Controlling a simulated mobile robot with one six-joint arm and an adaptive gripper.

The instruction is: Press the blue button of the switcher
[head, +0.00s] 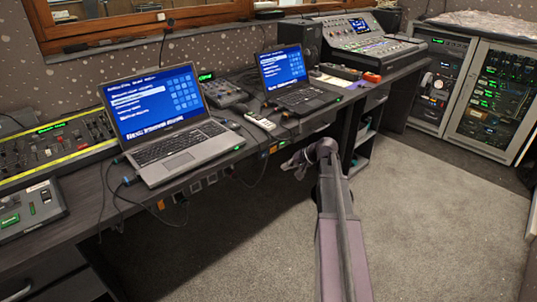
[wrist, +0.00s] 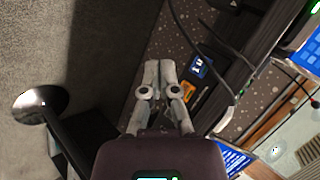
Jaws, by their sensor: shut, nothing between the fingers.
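My gripper (head: 297,164) is in front of the desk's front edge, below the right laptop, in the head view. In the wrist view the gripper (wrist: 160,66) has its fingers together, with nothing held. A small blue-faced piece (wrist: 201,67) is right of the fingertips, by the desk edge, with an orange piece (wrist: 188,91) below it. I cannot tell whether either belongs to the switcher. A control box (head: 32,210) with a green-lit key stands at the desk's left end. I cannot make out a blue button on any box for certain.
Two open laptops (head: 168,143) (head: 303,101) with blue screens stand on the desk (head: 85,215). Cables hang over its front edge. A large mixing console (head: 366,52) is at the far end, and racks (head: 487,92) stand beyond. The carpet (head: 430,215) right of my arm is clear.

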